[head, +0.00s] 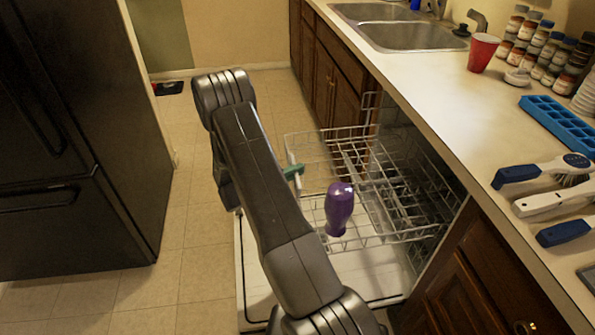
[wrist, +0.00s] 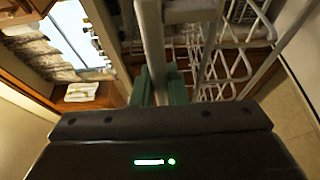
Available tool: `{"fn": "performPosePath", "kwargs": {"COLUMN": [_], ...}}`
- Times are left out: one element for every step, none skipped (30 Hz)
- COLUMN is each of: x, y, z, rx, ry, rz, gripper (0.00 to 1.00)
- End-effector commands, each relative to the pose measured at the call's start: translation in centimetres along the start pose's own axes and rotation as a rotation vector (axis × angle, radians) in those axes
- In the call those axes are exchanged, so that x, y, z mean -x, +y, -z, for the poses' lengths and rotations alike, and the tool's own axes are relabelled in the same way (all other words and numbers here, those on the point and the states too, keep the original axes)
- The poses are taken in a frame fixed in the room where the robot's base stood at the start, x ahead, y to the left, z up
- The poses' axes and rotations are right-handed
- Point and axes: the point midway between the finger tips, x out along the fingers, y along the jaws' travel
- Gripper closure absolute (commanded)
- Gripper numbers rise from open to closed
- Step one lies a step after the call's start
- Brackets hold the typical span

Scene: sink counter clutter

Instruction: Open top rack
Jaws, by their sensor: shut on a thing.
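The top rack (head: 400,232) is a pale wire rack that stands out from the dishwasher under the counter in the head view. The dishwasher door (head: 365,268) is folded down below it. My gripper (head: 293,172), with green fingers, is at the left front end of the rack, partly hidden by my own arm. In the wrist view the green fingers (wrist: 159,88) are shut around a grey upright bar (wrist: 151,38) of the rack front. Rack wires also show at the right of the wrist view (wrist: 232,65).
A purple object (head: 339,208) shows in front of the rack; I cannot tell what bears it. The black fridge (head: 75,150) stands at left. The counter (head: 440,85) at right holds a red cup (head: 482,52), brushes and jars. Tiled floor (head: 190,235) is clear between.

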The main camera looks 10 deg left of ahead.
Motion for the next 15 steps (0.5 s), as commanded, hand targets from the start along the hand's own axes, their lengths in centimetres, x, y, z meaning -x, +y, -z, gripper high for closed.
{"fn": "performPosePath", "kwargs": {"x": [0.28, 0.28, 0.29, 0.3, 0.29, 0.27, 0.26, 0.24, 0.21, 0.2, 0.19, 0.21, 0.27, 0.39, 0.66], "y": [-0.19, -0.19, -0.2, -0.2, -0.19, -0.17, -0.16, -0.14, -0.13, -0.11, -0.11, -0.09, -0.09, -0.08, -0.07], "z": [0.02, 0.03, 0.03, 0.04, 0.05, 0.05, 0.05, 0.05, 0.05, 0.05, 0.05, 0.06, 0.06, 0.07, 0.09], "rx": [0.002, 0.002, 0.001, 0.001, 0.001, 0.001, 0.001, 0.001, 0.0, 0.0, 0.0, 0.0, 0.0, 0.0, 0.0], "ry": [0.002, 0.003, 0.003, 0.003, 0.003, 0.003, 0.003, 0.003, 0.003, 0.003, 0.003, 0.003, 0.003, 0.003, 0.004], "rz": [0.004, 0.004, 0.004, 0.005, 0.004, 0.004, 0.004, 0.003, 0.003, 0.003, 0.003, 0.002, 0.002, 0.002, 0.002], "gripper": [1.0, 1.0, 0.83, 0.78, 0.78, 0.78, 0.78, 0.78, 0.78, 0.78, 0.78, 0.78, 0.78, 0.78, 0.78]}}
